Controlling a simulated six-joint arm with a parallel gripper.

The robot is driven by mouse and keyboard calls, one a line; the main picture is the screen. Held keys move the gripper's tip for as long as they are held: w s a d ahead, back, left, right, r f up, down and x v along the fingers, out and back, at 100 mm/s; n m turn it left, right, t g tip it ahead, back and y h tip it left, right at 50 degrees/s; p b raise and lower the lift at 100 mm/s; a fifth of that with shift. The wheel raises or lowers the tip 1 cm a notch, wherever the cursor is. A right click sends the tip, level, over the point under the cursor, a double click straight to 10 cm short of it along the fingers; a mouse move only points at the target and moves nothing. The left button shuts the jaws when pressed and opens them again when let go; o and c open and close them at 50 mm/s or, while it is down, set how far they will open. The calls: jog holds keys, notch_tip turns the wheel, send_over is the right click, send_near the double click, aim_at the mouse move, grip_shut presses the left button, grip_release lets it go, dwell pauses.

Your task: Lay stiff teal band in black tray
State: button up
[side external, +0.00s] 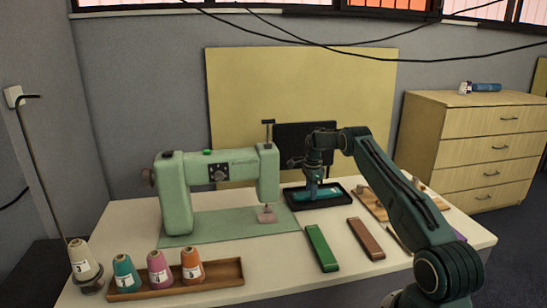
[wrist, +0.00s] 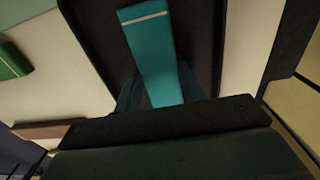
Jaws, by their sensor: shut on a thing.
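The stiff teal band (side external: 328,193) is in or just above the black tray (side external: 296,202) in the side external view. In the wrist view the teal band (wrist: 150,50) runs from my gripper (wrist: 160,100) over the dark floor of the black tray (wrist: 88,28). It has a pale stripe near its far end. My gripper (side external: 314,190) points down over the tray and is shut on the band. The fingertips are mostly hidden, and I cannot tell whether the band touches the tray floor.
A green band (side external: 321,248) and a brown band (side external: 365,238) lie on the table in front of the tray. A mint sewing machine (side external: 215,185) stands left of it. A wooden rack (side external: 205,276) holds thread cones. A wooden board (side external: 372,205) lies to the right.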

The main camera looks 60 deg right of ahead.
jog(key=o, duration=1.1)
jog(key=shift+o, duration=0.2)
notch_tip(320, 180, up, 14)
jog(key=shift+a, duration=0.1)
